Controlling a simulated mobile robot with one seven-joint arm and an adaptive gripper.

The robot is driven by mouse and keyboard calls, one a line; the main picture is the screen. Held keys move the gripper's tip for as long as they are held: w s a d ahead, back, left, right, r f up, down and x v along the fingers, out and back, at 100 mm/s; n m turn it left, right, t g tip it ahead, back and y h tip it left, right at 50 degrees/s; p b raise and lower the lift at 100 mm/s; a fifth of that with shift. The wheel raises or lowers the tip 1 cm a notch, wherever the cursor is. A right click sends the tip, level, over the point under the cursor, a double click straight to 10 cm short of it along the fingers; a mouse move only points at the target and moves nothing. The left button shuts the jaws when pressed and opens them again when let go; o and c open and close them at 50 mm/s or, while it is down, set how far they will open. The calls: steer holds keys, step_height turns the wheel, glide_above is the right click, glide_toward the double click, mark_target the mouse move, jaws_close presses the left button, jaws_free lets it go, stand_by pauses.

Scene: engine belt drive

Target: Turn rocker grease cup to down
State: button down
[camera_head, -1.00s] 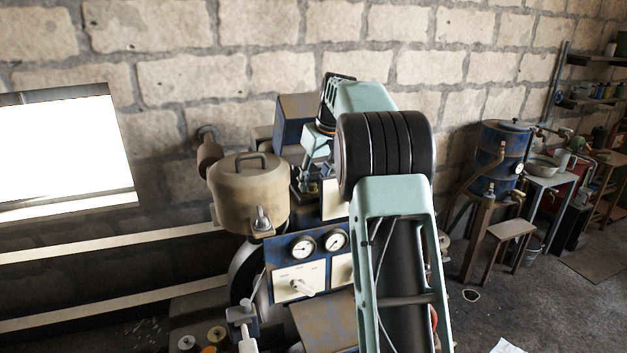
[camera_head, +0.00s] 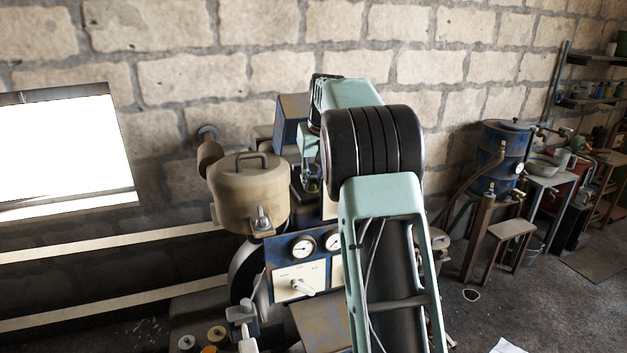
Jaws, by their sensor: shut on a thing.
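My gripper (camera_head: 311,184) is small and dark in the picture, partly covered by my own arm. It points down behind the gauge panel, just right of the tan pot-shaped tank. It is shut on a small part at the top of the engine, which appears to be the rocker grease cup. The cup itself is hidden by the jaws and my arm, so its turn position cannot be seen.
The tan tank (camera_head: 247,195) with a handle stands close to the left of my gripper. A blue box (camera_head: 289,122) is behind it. The panel (camera_head: 299,280) with gauges and a lever is below. A blue drum (camera_head: 501,160) stands far right by the wall.

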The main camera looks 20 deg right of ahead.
steer(key=m, duration=0.2)
steer(key=m+h, duration=0.1)
steer(key=m, duration=0.1)
steer(key=shift+a+h, duration=0.2)
steer(key=shift+h, duration=0.1)
steer(key=shift+w+m+g+h, duration=0.1)
steer(key=shift+m+g+h, duration=0.25)
steer(key=shift+m, duration=0.7)
steer(key=shift+m+g+h, duration=0.25)
steer(key=shift+m+g, duration=0.1)
steer(key=shift+m, duration=0.7)
steer(key=c, duration=1.8)
jaws_free()
steer(key=v, duration=1.2)
